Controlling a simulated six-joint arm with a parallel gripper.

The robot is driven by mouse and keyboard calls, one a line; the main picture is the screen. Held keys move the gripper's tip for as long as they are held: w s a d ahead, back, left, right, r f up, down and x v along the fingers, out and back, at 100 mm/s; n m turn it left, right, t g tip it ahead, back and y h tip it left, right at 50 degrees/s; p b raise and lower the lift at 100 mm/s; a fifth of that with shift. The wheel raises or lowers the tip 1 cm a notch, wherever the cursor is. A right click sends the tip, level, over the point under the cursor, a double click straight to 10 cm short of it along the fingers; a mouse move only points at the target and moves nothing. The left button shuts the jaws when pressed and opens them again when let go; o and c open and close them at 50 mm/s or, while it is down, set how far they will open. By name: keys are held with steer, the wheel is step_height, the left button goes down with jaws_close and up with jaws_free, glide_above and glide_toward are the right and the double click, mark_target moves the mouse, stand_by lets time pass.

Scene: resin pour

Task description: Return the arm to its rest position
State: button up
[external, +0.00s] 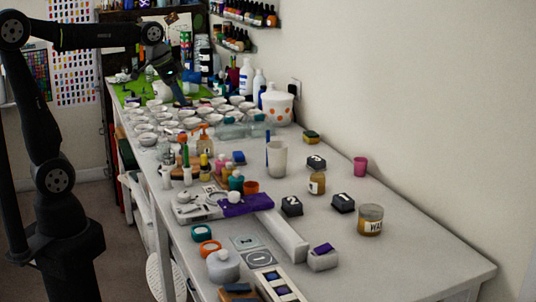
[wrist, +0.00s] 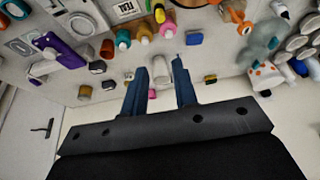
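My gripper (external: 182,97) hangs from the raised arm over the far part of the table, above or near the group of small white cups. In the wrist view my gripper (wrist: 161,68) shows two blue-grey fingers standing apart, with nothing visibly held between them. A white cup (wrist: 180,70) appears beyond the gap, apart from the fingers as far as I can tell. My arm reaches up from the left and across the top left of the external view.
The long white table (external: 420,262) holds many small white cups (external: 186,112), bottles, a clear-looking cup (external: 277,160), black numbered blocks (external: 343,203), a labelled jar (external: 370,219) and a purple cloth-like item (external: 246,204). Shelves of bottles (external: 250,12) hang on the wall. The table's front right is clear.

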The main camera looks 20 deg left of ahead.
steer(key=s+a+f, duration=0.3)
steer(key=s, duration=0.1)
steer(key=shift+f, duration=0.3)
steer(key=shift+o, duration=0.2)
stand_by(2.5)
steer(key=o, duration=0.4)
steer(key=shift+w+d+r, duration=0.1)
steer(key=shift+w+d, duration=0.05)
steer(key=o, duration=1.1)
steer(key=w+d+r, duration=0.2)
steer(key=w+d, duration=0.1)
steer(key=w+d+r, duration=0.1)
steer(key=w, duration=0.1)
steer(key=shift+d+r, duration=0.3)
steer(key=shift+c, duration=0.2)
steer(key=shift+o, duration=0.6)
steer(key=w+d+r, duration=0.4)
steer(key=w+d, duration=0.3)
steer(key=shift+d, duration=0.35)
steer(key=w+d+r, duration=0.2)
steer(key=w+d, duration=0.8)
steer(key=d, duration=0.5)
steer(key=x, duration=0.9)
steer(key=shift+d+f, duration=0.25)
steer(key=shift+f, duration=0.1)
